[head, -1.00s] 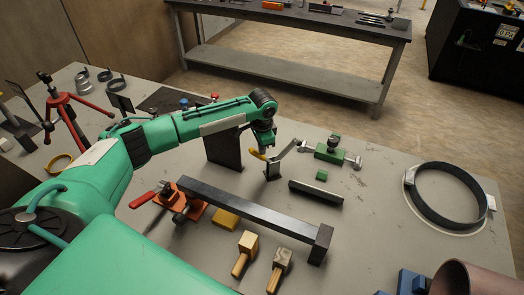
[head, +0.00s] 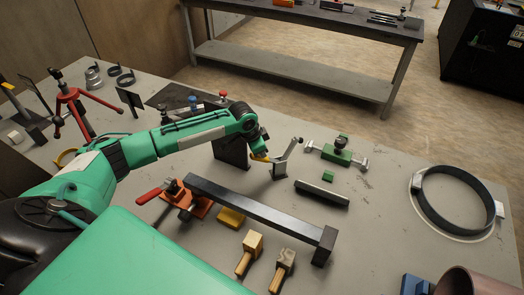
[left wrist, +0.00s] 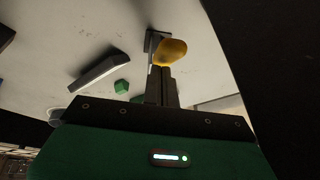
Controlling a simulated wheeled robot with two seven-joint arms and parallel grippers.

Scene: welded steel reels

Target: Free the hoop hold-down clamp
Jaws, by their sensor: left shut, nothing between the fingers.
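A dark hoop (head: 458,200) lies on a pale ring at the right, well away from this clamp. My right gripper is out of view.
A dark upright plate (head: 231,150) stands just left of the clamp. A dark bar (head: 322,193), a green block (head: 328,176) and a green fixture (head: 337,153) lie to its right. A long steel beam (head: 262,216) with an orange clamp (head: 188,198) lies nearer me.

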